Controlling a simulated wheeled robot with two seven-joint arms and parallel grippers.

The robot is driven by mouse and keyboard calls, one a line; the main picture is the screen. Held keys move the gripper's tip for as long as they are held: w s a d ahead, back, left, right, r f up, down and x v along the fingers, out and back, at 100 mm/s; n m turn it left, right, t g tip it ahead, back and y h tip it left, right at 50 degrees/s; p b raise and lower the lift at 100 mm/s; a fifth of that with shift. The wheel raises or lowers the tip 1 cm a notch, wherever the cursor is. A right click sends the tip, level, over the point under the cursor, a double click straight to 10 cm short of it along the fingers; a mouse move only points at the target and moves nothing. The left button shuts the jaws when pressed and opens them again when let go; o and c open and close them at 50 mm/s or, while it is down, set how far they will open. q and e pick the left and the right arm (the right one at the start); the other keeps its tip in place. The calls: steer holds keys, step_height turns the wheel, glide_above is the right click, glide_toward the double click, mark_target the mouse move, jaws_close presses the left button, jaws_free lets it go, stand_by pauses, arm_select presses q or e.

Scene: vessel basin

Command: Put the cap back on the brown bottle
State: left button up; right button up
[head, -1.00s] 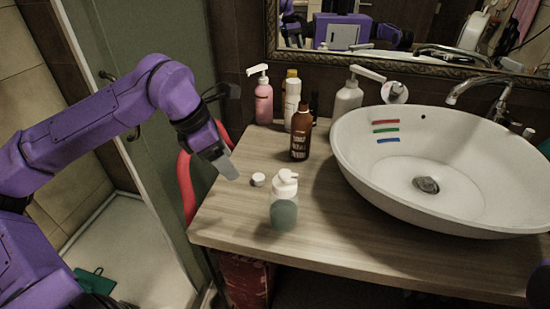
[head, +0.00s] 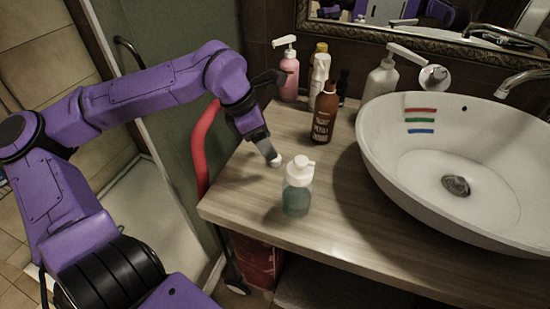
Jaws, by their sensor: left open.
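The brown bottle (head: 323,118) stands upright on the wooden counter, with no cap on its neck. The small white cap (head: 277,161) lies on the counter in front of it and to the left, partly hidden by my left gripper. My left gripper (head: 271,156) points down at the cap, with its fingertips right at it. It is open, and I cannot tell whether a finger touches the cap. My right gripper is not in view.
A clear pump bottle with green liquid (head: 297,190) stands close in front of the cap. A pink pump bottle (head: 289,78), a white bottle (head: 319,78) and a grey-white pump bottle (head: 381,80) stand behind. The white basin (head: 400,175) fills the right side.

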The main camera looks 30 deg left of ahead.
arm_select(q)
steer(key=x, duration=0.5)
steer(key=shift+f, duration=0.25)
steer(key=shift+a, duration=0.1)
steer(key=c, duration=1.1)
